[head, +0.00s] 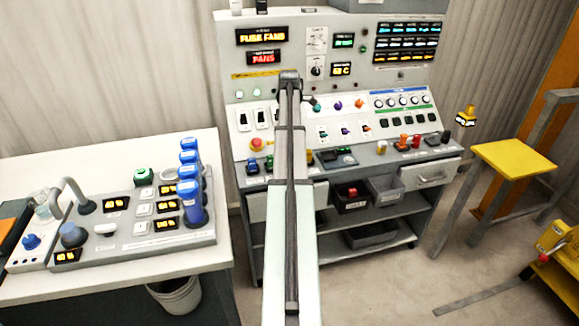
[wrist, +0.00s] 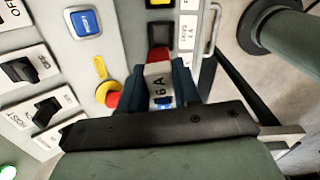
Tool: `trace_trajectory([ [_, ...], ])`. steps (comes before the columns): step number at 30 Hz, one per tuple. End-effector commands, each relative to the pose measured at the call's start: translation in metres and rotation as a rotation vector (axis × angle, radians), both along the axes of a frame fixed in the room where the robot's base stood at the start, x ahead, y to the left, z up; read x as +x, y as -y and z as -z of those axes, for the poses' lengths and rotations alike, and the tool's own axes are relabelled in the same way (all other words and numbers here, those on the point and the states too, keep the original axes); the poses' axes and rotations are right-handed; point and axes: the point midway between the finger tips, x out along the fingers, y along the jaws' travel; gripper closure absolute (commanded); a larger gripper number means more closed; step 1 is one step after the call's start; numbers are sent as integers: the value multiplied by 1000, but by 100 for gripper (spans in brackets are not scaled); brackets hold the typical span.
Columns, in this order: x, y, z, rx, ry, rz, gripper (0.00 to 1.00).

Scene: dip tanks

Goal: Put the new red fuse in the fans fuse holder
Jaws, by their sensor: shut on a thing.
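In the wrist view my gripper (wrist: 159,90) is shut on a small block-shaped fuse (wrist: 158,75) with a pale face marked "6 A" and a red end pointing away from me. The fuse is between the two dark blue fingers, and its lower part is hidden by the gripper. Just beyond the red end is a black square part (wrist: 160,28) on the grey panel; I cannot tell whether it is the fans fuse holder or whether the fuse touches it. In the head view my arm hides the gripper and fuse. A display there reads "FUSE FANS" (head: 263,36).
Close to the gripper are a red emergency knob on a yellow plate (wrist: 105,95), a blue button (wrist: 86,22) and black rocker switches (wrist: 48,108). A metal handle (wrist: 212,28) stands right. The console (head: 330,90) has dark bins (head: 352,205) below. A table with instruments (head: 120,270) is left.

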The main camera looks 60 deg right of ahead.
Motion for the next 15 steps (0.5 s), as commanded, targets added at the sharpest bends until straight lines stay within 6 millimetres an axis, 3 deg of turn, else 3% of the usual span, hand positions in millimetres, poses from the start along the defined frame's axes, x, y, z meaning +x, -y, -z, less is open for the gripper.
trace_trajectory([
  [8,-1,-1,2,8,-4,136,99],
  [15,-1,-2,27,8,-4,150,99],
])
